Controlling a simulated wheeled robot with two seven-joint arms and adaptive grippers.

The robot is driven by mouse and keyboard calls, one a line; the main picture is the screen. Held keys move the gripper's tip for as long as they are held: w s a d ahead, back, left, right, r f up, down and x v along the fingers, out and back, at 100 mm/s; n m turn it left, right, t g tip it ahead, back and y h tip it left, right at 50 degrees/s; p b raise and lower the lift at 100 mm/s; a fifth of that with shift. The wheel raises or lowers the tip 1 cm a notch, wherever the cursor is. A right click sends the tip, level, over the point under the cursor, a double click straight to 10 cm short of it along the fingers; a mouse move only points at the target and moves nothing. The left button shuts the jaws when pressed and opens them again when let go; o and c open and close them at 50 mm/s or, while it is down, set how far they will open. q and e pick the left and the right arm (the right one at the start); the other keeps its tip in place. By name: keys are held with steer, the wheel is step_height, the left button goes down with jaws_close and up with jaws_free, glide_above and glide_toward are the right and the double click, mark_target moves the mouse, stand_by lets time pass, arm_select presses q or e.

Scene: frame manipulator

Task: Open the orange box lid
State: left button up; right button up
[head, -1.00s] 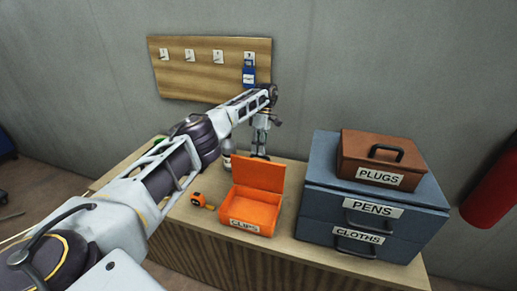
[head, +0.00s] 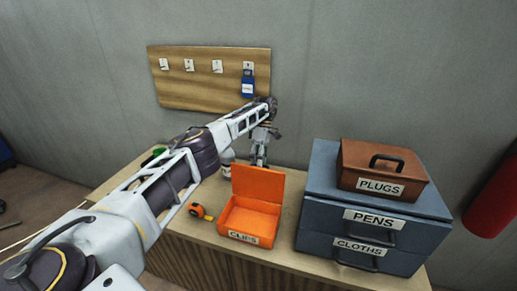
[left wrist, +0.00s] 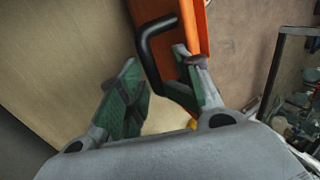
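The orange box (head: 250,236) stands on the wooden bench with its CLIPS label facing me. Its orange lid (head: 258,184) is raised, about upright at the back edge, and the inside of the box shows. My left gripper (head: 260,158) is behind the raised lid, pointing down. In the left wrist view the left gripper (left wrist: 156,60) has its fingers apart. A black handle (left wrist: 146,46) on the back of the orange lid (left wrist: 200,28) lies between them, close to the right finger. Whether they touch is unclear. My right gripper is out of view.
A blue cabinet (head: 316,193) labelled PENS and CLOTHS stands to the right, with a brown PLUGS box (head: 398,168) on top. A hook board (head: 200,90) with a blue padlock (head: 248,87) hangs behind.

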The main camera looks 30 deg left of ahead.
arm_select(q)
step_height(320, 180, up, 10)
steer(key=shift+f, duration=0.25)
stand_by(1.2)
steer(key=shift+d, duration=0.1)
